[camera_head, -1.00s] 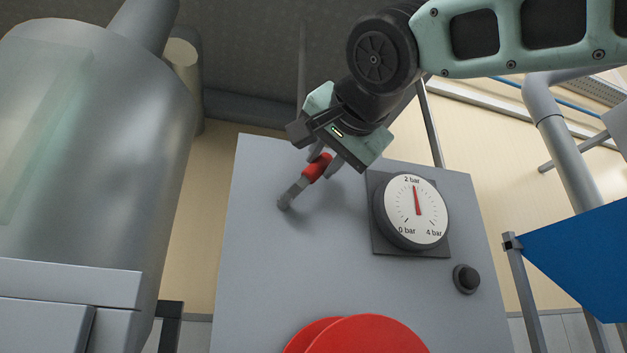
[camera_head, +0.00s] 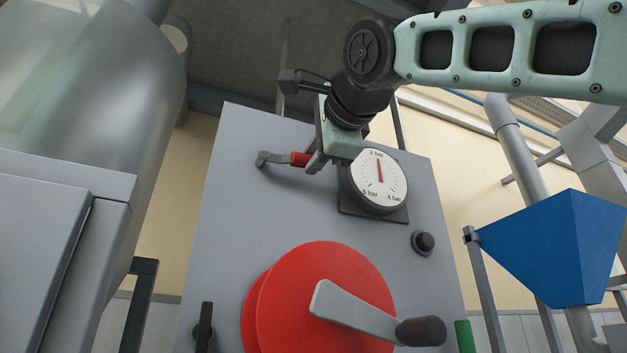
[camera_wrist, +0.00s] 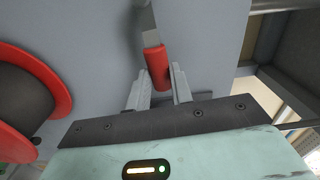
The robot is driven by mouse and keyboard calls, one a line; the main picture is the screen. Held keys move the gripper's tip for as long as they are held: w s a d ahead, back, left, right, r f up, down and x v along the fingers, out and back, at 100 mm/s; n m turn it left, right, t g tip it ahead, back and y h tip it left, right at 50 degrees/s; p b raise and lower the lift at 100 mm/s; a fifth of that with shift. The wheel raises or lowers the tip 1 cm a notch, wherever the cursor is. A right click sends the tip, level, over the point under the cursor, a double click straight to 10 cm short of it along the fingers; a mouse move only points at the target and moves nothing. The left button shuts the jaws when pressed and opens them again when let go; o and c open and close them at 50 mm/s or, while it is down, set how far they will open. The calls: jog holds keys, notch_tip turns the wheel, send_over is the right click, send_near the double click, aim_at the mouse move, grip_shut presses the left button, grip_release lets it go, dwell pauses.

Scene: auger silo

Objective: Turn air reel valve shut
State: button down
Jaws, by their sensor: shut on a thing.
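The air reel valve is a grey lever (camera_head: 272,158) with a red grip (camera_head: 300,159), on the upper part of the grey panel (camera_head: 225,200). The lever lies nearly level, its pivot at the left and its red end at the right. My gripper (camera_head: 312,162) is shut on the red grip. In the wrist view the two grey fingers (camera_wrist: 160,88) stand either side of the red grip (camera_wrist: 157,65), with the grey lever arm (camera_wrist: 150,32) running up from it. Part of the grip is hidden by my gripper in the head view.
A pressure gauge (camera_head: 378,181) reading about 2 bar sits just right of my gripper. Below are a black knob (camera_head: 423,242) and a red reel (camera_head: 300,285) with a crank (camera_head: 350,312). A blue hopper (camera_head: 550,248) stands right, a large metal vessel (camera_head: 95,85) left.

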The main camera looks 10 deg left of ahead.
jog(key=shift+f+m, duration=0.35)
jog(key=shift+m, duration=0.05)
jog(key=c, duration=1.2)
grip_release()
jog(key=shift+b, duration=0.3)
jog(key=shift+c, duration=0.2)
jog(key=b+v, duration=0.2)
jog(key=v, duration=1.5)
jog(key=shift+s+b, duration=0.2)
jog(key=shift+b, duration=0.1)
